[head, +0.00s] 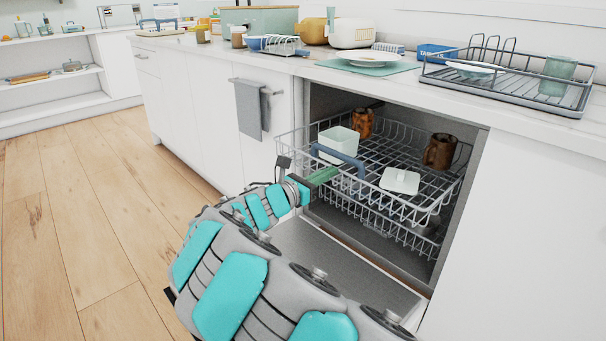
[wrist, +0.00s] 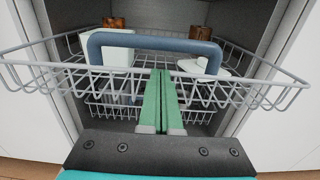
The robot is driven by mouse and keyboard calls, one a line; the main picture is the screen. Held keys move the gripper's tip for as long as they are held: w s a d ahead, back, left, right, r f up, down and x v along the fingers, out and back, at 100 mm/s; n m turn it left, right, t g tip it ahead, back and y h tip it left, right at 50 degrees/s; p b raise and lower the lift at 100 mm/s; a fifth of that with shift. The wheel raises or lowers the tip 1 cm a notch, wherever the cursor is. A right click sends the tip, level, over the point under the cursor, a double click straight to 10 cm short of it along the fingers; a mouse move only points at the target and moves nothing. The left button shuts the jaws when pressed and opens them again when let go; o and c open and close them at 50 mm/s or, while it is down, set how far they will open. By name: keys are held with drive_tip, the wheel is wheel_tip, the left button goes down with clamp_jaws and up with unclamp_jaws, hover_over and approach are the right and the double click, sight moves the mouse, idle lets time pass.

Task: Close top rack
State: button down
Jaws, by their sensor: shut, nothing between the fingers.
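The top rack (head: 410,213) of the open dishwasher is a grey wire basket that sticks out of the cavity. In the wrist view its front rim (wrist: 262,95) spans the picture, with a blue-grey handle bar (wrist: 155,40) arched above it. The rack holds a white square bowl (head: 338,143), a white lidded dish (head: 400,181) and two brown mugs (head: 439,151). My gripper (head: 326,175) has green fingers pressed together and empty. In the wrist view the fingers (wrist: 160,75) point at the rack's front, just below the handle; I cannot tell whether they touch it.
The dishwasher door (head: 340,265) lies folded down below the rack. A lower rack (head: 385,235) sits inside the cavity. A grey towel (head: 251,108) hangs on the cabinet to the left. The counter above holds a dish rack (head: 510,85) and a plate (head: 373,58). The wooden floor at left is clear.

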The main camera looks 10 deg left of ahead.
drive_tip(key=p, duration=0.4)
hover_over(373, 165)
drive_tip(key=shift+s, duration=0.2)
drive_tip(key=shift+w, duration=0.15)
drive_tip(key=shift+r, duration=0.35)
